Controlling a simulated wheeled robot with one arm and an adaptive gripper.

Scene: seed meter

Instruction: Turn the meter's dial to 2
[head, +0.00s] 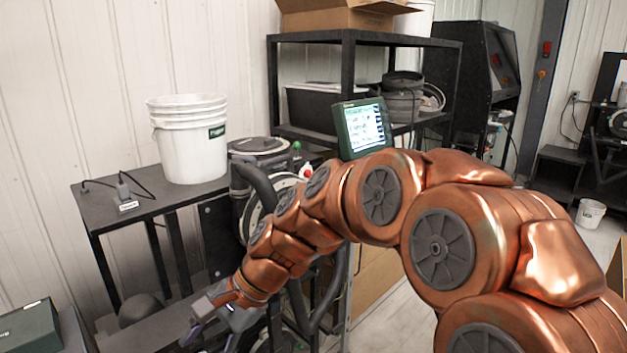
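The seed meter (240,190) is a dark round housing with hoses and a pale ring, mounted on a black stand beside the table. My copper arm crosses in front and hides much of it. I cannot make out the dial or its numbers. My gripper (208,335) is low in the picture, below and left of the meter's round housing, pointing down. Its fingers are small, dark and partly cut by the bottom edge, so I cannot tell whether they are open. I see nothing held in it.
A black table (150,205) bears stacked white buckets (188,145) and a cable. A green-framed screen (362,128) stands above my arm. A black shelf (350,40) is behind. A dark green box (28,328) lies lower left. Open floor shows at right.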

